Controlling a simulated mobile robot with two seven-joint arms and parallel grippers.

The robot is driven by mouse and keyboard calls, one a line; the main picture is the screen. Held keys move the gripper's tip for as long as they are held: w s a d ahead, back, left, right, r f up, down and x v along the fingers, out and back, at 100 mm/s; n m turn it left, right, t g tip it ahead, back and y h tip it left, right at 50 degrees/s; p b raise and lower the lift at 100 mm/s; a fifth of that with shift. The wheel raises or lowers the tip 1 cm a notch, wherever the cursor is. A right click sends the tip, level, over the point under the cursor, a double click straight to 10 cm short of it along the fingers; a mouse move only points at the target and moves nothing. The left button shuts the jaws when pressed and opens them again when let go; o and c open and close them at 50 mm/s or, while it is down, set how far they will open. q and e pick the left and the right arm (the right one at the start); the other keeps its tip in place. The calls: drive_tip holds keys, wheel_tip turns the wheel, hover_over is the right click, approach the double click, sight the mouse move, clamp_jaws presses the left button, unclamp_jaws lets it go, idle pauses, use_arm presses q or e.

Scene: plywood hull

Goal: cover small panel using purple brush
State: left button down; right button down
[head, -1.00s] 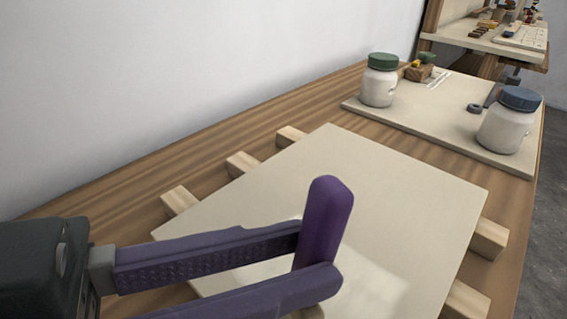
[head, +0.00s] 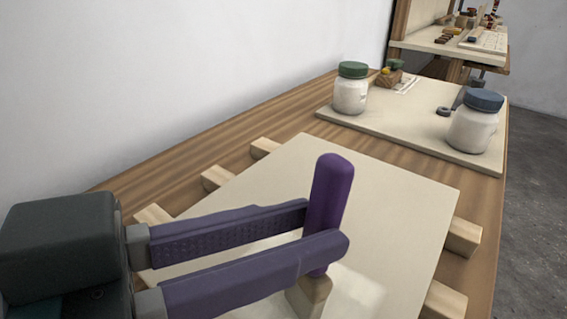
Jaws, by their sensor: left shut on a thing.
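My left gripper (head: 318,228) is shut on the purple handle of the purple brush (head: 331,190), which stands nearly upright between its fingers. The brush's pale lower part (head: 308,297) shows below the fingers, over the near part of the panel. Its lower end is cut off by the picture's edge, so I cannot tell whether it touches. The small panel (head: 385,190) is a pale board lying on the wooden bench. A lighter, shiny patch (head: 362,290) shows on the panel around the brush. My right gripper is out of view.
Wooden blocks (head: 265,147) line the panel's left edge, and more (head: 463,237) stand along its right edge. Beyond it, a pale board (head: 410,118) holds a green-lidded jar (head: 350,93) and a blue-lidded jar (head: 472,127). A wall borders the left; open floor lies right.

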sight(321, 201)
use_arm(q)
drive_tip(key=shift+w+d, duration=0.55)
drive_tip(key=shift+w, duration=0.2)
drive_tip(key=shift+w+d, duration=0.55)
drive_tip(key=shift+w, duration=0.2)
drive_tip(key=shift+w+d, duration=0.1)
drive_tip(key=shift+w, duration=0.05)
drive_tip(key=shift+w+d+b, duration=0.45)
drive_tip(key=shift+w+d, duration=0.05)
drive_tip(key=shift+w, duration=0.15)
drive_tip(key=shift+s+d+p, duration=0.35)
drive_tip(key=shift+d+p, duration=0.15)
drive_tip(key=shift+p, duration=0.1)
drive_tip(key=shift+s+a+f+p, duration=0.1)
drive_tip(key=shift+s+a+p, duration=0.2)
drive_tip(key=shift+s, duration=0.2)
drive_tip(key=shift+s+a+p, duration=0.15)
drive_tip(key=shift+s+a, duration=0.1)
drive_tip(key=shift+s, duration=0.25)
drive_tip(key=shift+s+a+p, duration=0.45)
drive_tip(key=shift+s+a, duration=0.3)
drive_tip(key=shift+s, duration=0.2)
drive_tip(key=shift+s+a+p, duration=0.4)
drive_tip(key=shift+s+a, duration=0.35)
drive_tip(key=shift+s, duration=0.2)
drive_tip(key=shift+s+a, duration=0.35)
drive_tip(key=shift+s, duration=0.15)
drive_tip(key=shift+s, duration=0.1)
